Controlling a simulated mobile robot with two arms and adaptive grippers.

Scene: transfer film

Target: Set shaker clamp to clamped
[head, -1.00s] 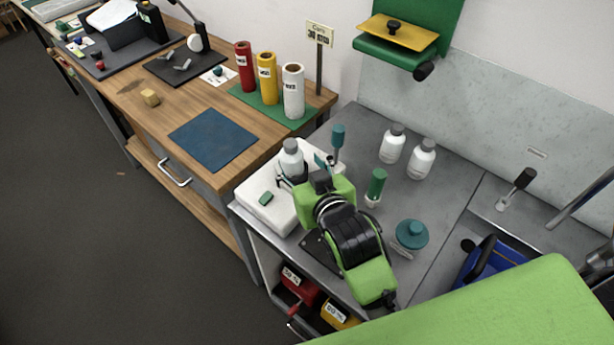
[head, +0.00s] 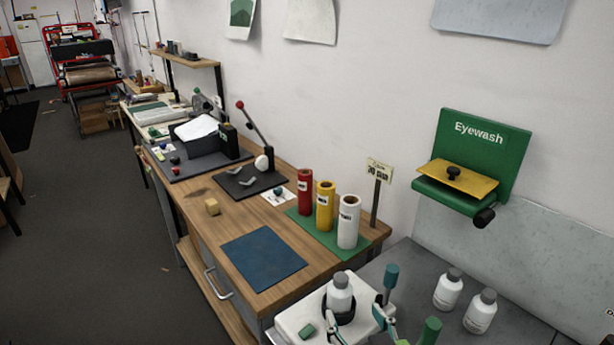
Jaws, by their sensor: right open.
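The white shaker (head: 298,322) stands at the bottom edge of the head view, partly cut off. A white bottle (head: 340,288) with a grey cap stands upright in a black holder (head: 343,317) on it. A small green piece (head: 306,331) lies on the shaker's top. A teal part (head: 380,318) shows at the holder's right; I cannot tell if it is the clamp. My right gripper (head: 354,329) is open at the bottom edge, close to the bottle's holder; its body is out of frame, and contact cannot be told. My left gripper is not in view.
The wooden bench (head: 212,244) behind holds red, yellow and white rolls (head: 347,222) and a blue mat (head: 264,258). A green eyewash station (head: 481,138) juts from the wall.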

